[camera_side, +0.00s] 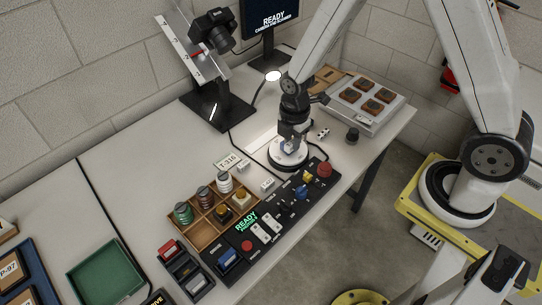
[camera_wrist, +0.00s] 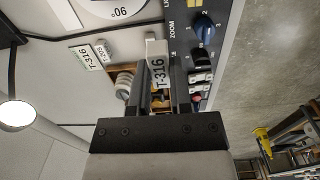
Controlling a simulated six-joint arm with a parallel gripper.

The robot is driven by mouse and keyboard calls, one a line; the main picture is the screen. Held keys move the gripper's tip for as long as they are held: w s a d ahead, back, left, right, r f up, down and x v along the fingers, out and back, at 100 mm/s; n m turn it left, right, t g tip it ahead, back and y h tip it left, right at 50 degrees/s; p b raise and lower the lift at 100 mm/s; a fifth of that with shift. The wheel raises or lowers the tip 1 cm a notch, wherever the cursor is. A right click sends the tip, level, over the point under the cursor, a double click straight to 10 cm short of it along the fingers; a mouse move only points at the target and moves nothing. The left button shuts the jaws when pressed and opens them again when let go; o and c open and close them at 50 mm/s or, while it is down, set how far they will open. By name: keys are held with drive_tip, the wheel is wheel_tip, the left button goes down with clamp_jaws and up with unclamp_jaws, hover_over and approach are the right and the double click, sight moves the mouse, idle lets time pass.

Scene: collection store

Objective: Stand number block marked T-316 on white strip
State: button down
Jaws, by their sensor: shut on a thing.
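My gripper (camera_wrist: 160,75) is shut on a white number block marked T-316 (camera_wrist: 157,62), its label facing the wrist camera. In the side view my gripper (camera_side: 289,147) hangs over the round white turntable (camera_side: 281,164); the held block is too small to read there. Whether it touches the disc I cannot tell. A pale white strip (camera_side: 262,138) lies on the table left of the turntable; what seems to be the same strip shows at the upper left of the wrist view (camera_wrist: 66,14). A card marked T-316 (camera_side: 228,160) lies further left, also in the wrist view (camera_wrist: 86,56).
Small white blocks (camera_side: 267,185) lie between the card and the black control panel (camera_side: 262,245). A wooden compartment tray (camera_side: 206,234) holds spools. A camera stand (camera_side: 217,107) rises behind. A grey tray (camera_side: 366,115) with brown pieces is at the right. A lamp (camera_side: 273,76) stands behind my gripper.

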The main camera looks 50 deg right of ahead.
drive_tip(key=shift+w+d, duration=1.1)
drive_tip(key=shift+w, duration=0.05)
hover_over(255, 146)
drive_tip(key=s, duration=0.1)
wheel_tip(255, 146, down, 8)
drive_tip(key=shift+f, duration=0.25)
drive_tip(key=shift+w+f, duration=0.3)
drive_tip(key=shift+w+f, duration=0.3)
drive_tip(key=shift+f, duration=1.55)
drive_tip(key=shift+f, duration=0.15)
